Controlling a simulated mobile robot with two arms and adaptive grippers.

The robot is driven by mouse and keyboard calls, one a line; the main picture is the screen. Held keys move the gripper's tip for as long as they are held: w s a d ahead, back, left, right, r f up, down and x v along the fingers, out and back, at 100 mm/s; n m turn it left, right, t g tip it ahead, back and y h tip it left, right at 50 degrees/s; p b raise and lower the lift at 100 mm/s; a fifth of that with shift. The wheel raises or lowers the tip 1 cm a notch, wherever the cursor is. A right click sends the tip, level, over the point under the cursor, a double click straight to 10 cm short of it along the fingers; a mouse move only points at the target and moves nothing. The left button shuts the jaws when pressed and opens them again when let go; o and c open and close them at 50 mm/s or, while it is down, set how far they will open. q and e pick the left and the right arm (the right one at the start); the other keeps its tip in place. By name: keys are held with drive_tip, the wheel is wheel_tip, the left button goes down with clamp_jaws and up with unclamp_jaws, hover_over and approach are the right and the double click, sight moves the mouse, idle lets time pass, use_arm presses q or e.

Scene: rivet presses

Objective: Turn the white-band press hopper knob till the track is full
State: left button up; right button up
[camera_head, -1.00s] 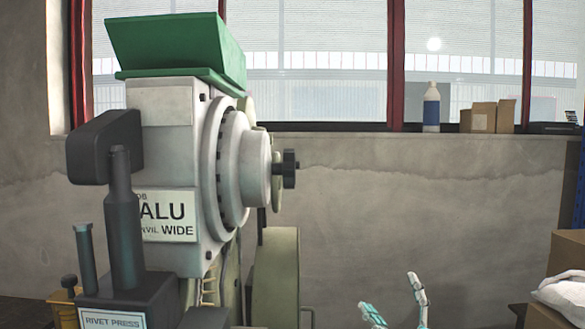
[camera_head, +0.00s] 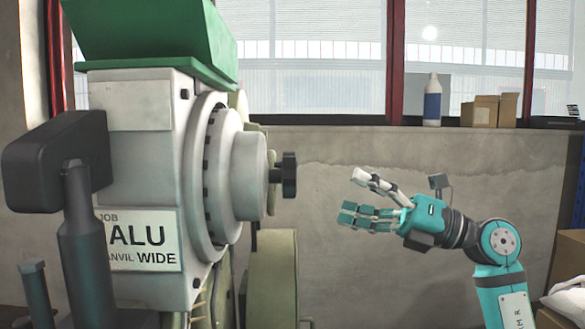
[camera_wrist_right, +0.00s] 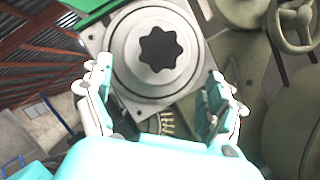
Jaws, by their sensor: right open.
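The press (camera_head: 150,155) fills the left of the head view, with a green hopper (camera_head: 150,40) on top. The black lobed knob (camera_head: 289,175) sticks out to the right from its round grey hub. My right gripper (camera_head: 352,196) is open and empty, right of the knob and apart from it, fingers pointing left. In the right wrist view the knob (camera_wrist_right: 163,49) faces me from beyond the open fingers, roughly centred between them. A short row of brass-coloured rivets (camera_wrist_right: 166,122) shows below the hub; how full the track is cannot be told. My left gripper is out of view.
A pale green wheel guard (camera_head: 272,275) stands below the knob. A dark press handle (camera_head: 60,165) is at the left. A bottle (camera_head: 432,101) and cardboard boxes (camera_head: 480,112) stand on the window sill. Open space lies between the knob and my right gripper.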

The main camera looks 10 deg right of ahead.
sight(293, 177)
drive_tip(key=p+x, duration=0.3)
drive_tip(key=x, duration=0.8)
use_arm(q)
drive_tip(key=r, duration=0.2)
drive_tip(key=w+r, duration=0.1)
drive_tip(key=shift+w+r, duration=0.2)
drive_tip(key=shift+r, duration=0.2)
use_arm(e)
drive_tip(key=shift+f, duration=0.1)
drive_tip(key=c, duration=1.2)
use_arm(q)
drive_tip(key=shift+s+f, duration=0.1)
